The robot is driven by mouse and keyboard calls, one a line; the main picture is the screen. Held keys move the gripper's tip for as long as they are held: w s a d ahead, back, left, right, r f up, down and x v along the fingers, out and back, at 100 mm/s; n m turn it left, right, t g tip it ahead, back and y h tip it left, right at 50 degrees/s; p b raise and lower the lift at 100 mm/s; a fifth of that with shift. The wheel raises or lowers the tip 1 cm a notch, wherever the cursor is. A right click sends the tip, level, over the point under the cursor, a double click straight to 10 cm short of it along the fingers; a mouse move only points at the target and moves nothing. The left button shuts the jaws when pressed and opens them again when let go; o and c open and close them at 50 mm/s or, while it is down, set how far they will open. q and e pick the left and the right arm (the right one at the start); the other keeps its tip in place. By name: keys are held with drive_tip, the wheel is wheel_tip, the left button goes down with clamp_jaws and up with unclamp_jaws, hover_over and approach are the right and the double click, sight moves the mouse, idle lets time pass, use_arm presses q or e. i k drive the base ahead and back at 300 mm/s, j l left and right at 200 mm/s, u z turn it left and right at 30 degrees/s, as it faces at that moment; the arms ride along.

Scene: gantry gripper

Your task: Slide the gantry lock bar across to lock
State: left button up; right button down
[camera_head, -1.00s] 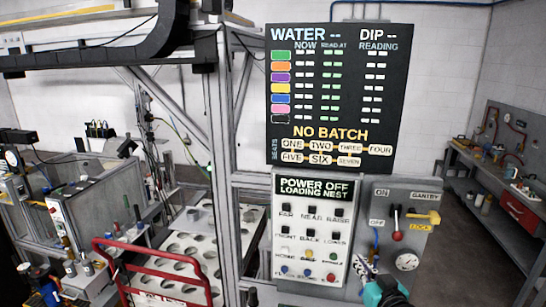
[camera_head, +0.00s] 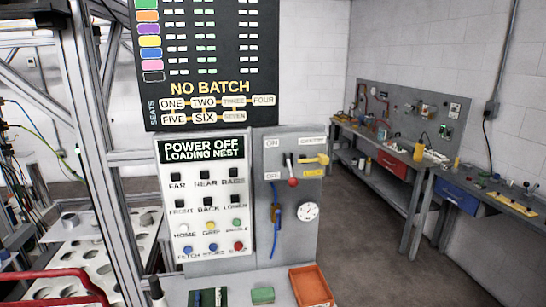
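The yellow gantry lock bar (camera_head: 315,160) sits on the grey switch panel (camera_head: 294,139) at the right of the control console. It lies roughly level, beside the switch lever with its red knob (camera_head: 292,182). A small yellow label (camera_head: 313,173) is just below the bar. The lever hangs down toward the OFF mark. The display reads POWER OFF, LOADING NEST (camera_head: 203,149). Neither of my grippers is in view, and nothing touches the bar.
A round gauge (camera_head: 308,211) and a blue hose (camera_head: 275,225) are below the lever. An orange tray (camera_head: 311,286) and a green block (camera_head: 262,295) lie on the console shelf. A red rail (camera_head: 50,285) is at lower left. Workbenches (camera_head: 388,158) stand right, with open floor before them.

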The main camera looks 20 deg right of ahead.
sight(322, 158)
drive_tip(key=z, duration=1.25)
